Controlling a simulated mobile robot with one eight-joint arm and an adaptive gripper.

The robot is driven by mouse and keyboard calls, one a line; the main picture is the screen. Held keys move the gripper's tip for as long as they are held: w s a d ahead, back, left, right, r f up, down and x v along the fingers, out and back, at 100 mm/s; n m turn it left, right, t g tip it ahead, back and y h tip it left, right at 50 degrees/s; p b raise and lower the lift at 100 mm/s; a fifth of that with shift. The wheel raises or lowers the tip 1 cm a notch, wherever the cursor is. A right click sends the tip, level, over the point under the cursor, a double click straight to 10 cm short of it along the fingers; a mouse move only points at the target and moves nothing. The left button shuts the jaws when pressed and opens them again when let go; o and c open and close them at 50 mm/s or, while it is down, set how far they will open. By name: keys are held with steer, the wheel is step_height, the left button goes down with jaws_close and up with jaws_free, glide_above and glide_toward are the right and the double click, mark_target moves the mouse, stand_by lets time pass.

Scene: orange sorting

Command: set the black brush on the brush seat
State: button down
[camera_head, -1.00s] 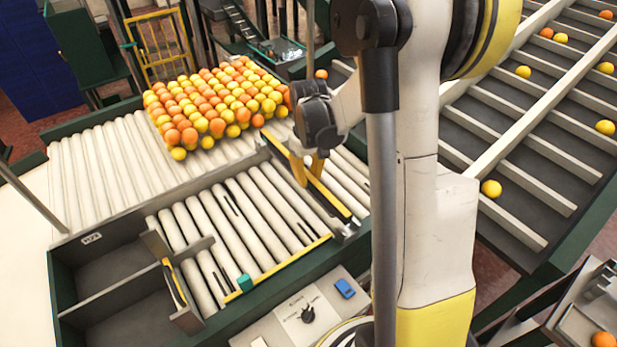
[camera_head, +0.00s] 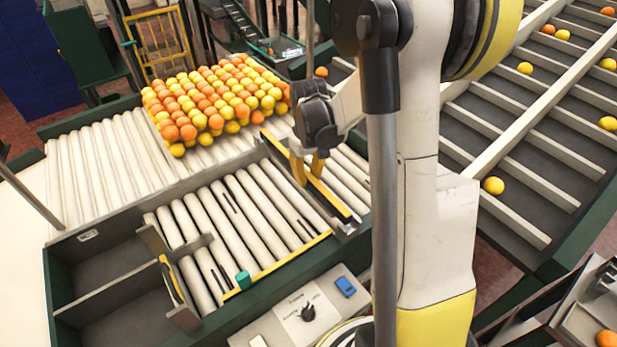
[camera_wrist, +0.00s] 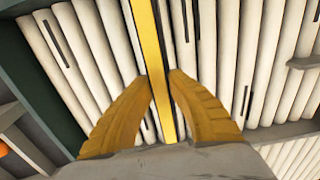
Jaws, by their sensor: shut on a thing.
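A long bar with a yellow top edge and a black side, which looks like the black brush (camera_head: 330,195), stands over the white rollers in the head view. My gripper (camera_head: 308,181) has its yellow fingers on either side of the bar. In the wrist view, my gripper (camera_wrist: 162,78) is shut on the yellow top of the brush (camera_wrist: 148,35), which runs lengthwise between the fingertips. A grey bracket (camera_head: 349,228) at the bar's near end may be part of the brush seat. I cannot tell whether the bar touches it.
A pile of oranges (camera_head: 215,95) lies on the rollers behind my gripper. An empty grey two-part bin (camera_head: 112,290) stands at the left. A green block (camera_head: 243,279) sits at the front rail, beside a control box (camera_head: 310,308). A slatted conveyor (camera_head: 535,120) runs at the right.

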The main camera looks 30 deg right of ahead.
steer(key=shift+f+b, duration=0.3)
steer(key=shift+f, duration=0.15)
steer(key=c, duration=1.3)
jaws_free()
steer(key=shift+c, duration=0.2)
step_height(320, 180, up, 12)
